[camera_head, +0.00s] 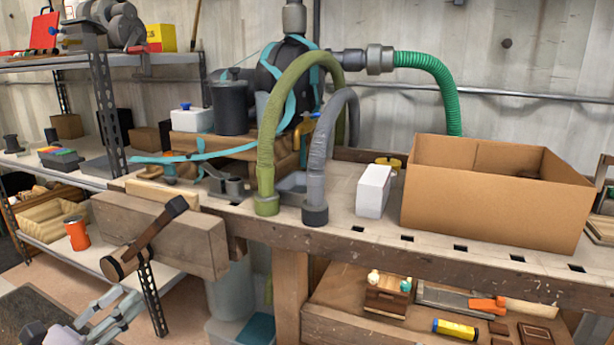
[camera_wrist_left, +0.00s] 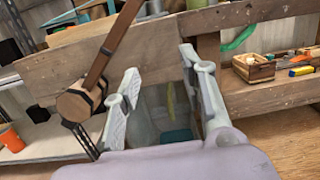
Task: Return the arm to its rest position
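My left gripper (camera_head: 110,310) is at the lower left of the head view, low in front of the workbench (camera_head: 345,240) and below its wooden vise (camera_head: 165,235). In the left wrist view the two fingers of the gripper (camera_wrist_left: 160,95) stand wide apart with nothing between them. The vise jaw (camera_wrist_left: 150,55) and its dark handle (camera_wrist_left: 115,42) show behind and to the left of the fingers, apart from them as far as I can tell. My right gripper is not in view.
An open cardboard box (camera_head: 490,205) and a white box (camera_head: 373,190) stand on the bench. Green and grey hoses (camera_head: 318,160) bend over it. Tools and a small wooden crate (camera_head: 387,297) lie on the lower shelf. An orange can (camera_head: 77,233) stands on the left shelf.

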